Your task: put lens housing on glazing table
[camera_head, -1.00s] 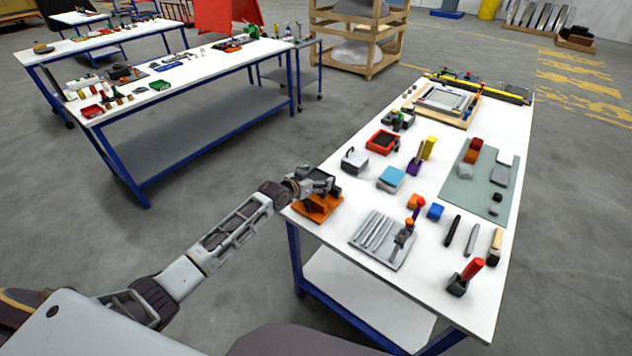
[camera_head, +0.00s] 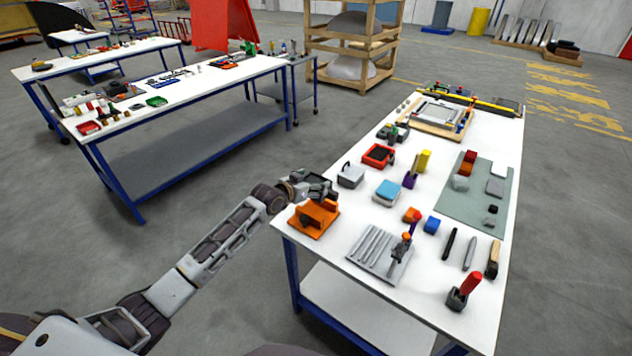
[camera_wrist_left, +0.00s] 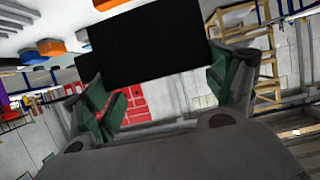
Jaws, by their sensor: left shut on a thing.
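My left gripper (camera_head: 318,187) is shut on a black, box-shaped thing, which I take to be the lens housing. In the left wrist view the black housing (camera_wrist_left: 150,45) fills the space between the green-padded fingers (camera_wrist_left: 165,100); its surface is too dark to show detail. In the head view the gripper is above the orange fixture (camera_head: 314,220) at the near left corner of the right white table (camera_head: 345,280). A second long white table (camera_head: 185,92) stands at left. I cannot tell which is the glazing table. My right gripper is not in view.
The right table carries a grey grooved plate (camera_head: 372,248), a blue block (camera_head: 387,192), a red tray (camera_head: 378,155), a green mat (camera_head: 465,205) and upright tools. A wooden rack (camera_head: 350,50) stands behind. Grey floor between the tables is clear.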

